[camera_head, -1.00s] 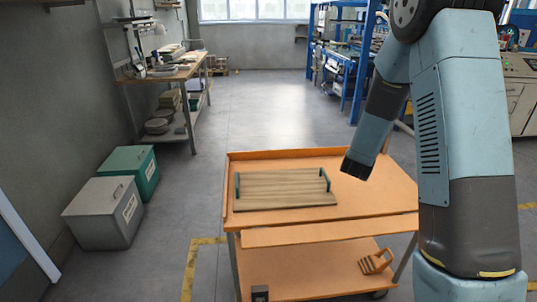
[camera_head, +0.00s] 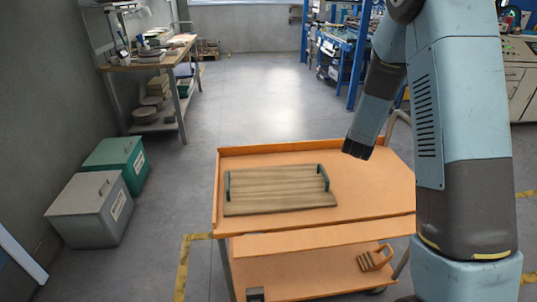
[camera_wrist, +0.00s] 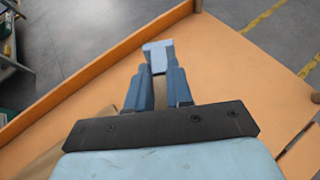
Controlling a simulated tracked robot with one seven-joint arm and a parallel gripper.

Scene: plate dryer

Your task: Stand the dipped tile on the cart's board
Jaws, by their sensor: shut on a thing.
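In the wrist view, my gripper (camera_wrist: 157,75) is shut on a pale tile (camera_wrist: 158,52), seen nearly edge-on, which sticks out past the fingertips above the orange cart top. Its dipped part cannot be made out, and the tile does not show in the head view. The cart (camera_head: 375,205) stands ahead in the head view. The wooden board (camera_head: 280,190), with a green handle at each end, lies flat on the left of its top. My forearm's dark end (camera_head: 358,148) is right of the board, apart from it; the fingers are hidden there.
The cart top has a raised rim and bare room around the board. An orange slotted thing (camera_head: 375,258) sits on the lower shelf. Grey (camera_head: 90,210) and green (camera_head: 117,163) bins stand on the floor at left. A workbench (camera_head: 150,60) stands behind them.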

